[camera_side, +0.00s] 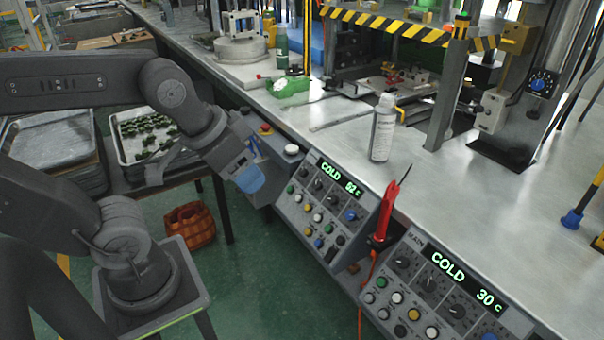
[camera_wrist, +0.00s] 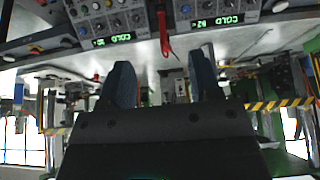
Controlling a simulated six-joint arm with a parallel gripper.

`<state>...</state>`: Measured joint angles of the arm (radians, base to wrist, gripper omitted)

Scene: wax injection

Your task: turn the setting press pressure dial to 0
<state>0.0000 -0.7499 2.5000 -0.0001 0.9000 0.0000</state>
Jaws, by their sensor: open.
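A blue dial (camera_side: 542,82) sits on a dark plate on the press column at the upper right of the side view. Two control panels along the bench front also carry knobs: the left panel (camera_side: 326,205) reads COLD 82 and the right panel (camera_side: 440,290) reads COLD 30. I cannot read which dial is the setting press pressure dial. My gripper (camera_side: 250,168), with blue fingers, is left of the left panel, apart from these dials. In the upside-down wrist view, my gripper (camera_wrist: 163,78) is open and empty, with the panels at the top edge.
A grey bottle (camera_side: 383,128) stands on the steel bench near its front edge. A red-handled tool (camera_side: 383,220) stands between the panels. A tray of green pieces (camera_side: 145,135) is left of my gripper. An orange basket (camera_side: 190,224) is on the floor.

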